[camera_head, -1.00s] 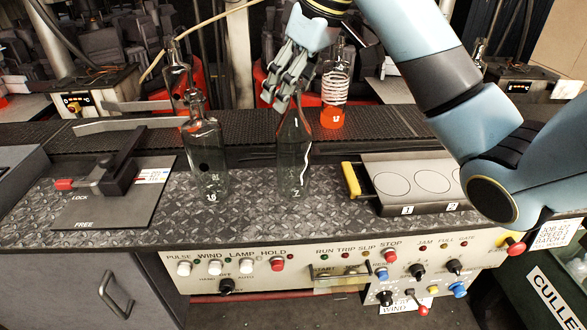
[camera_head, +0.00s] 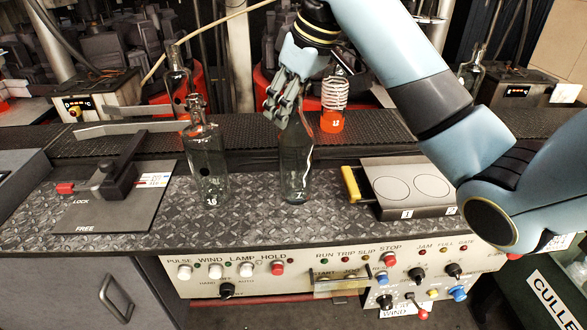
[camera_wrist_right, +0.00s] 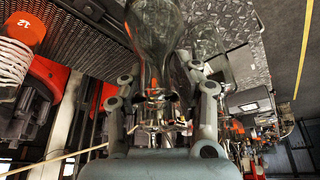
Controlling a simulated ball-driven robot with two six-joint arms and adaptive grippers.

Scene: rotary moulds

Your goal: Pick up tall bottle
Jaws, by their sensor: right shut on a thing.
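A clear tall bottle (camera_head: 296,168) stands upright, or nearly so, over the middle of the patterned metal plate; I cannot tell whether its base touches the plate. My right gripper (camera_head: 284,108) comes down from above and is shut on its neck. In the right wrist view, the clear bottle (camera_wrist_right: 155,28) extends toward the top of the picture, its neck between the fingers of my right gripper (camera_wrist_right: 163,100). The gripper hides the bottle's mouth in the head view. My left gripper is not in view.
Another clear bottle (camera_head: 208,165) stands close on the left. A black clamp fixture (camera_head: 117,165) is farther left. A numbered tray (camera_head: 410,185) with a yellow handle lies right. A conveyor (camera_head: 390,132) runs behind, with a red-based coil (camera_head: 333,120). A control panel (camera_head: 330,270) fronts the bench.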

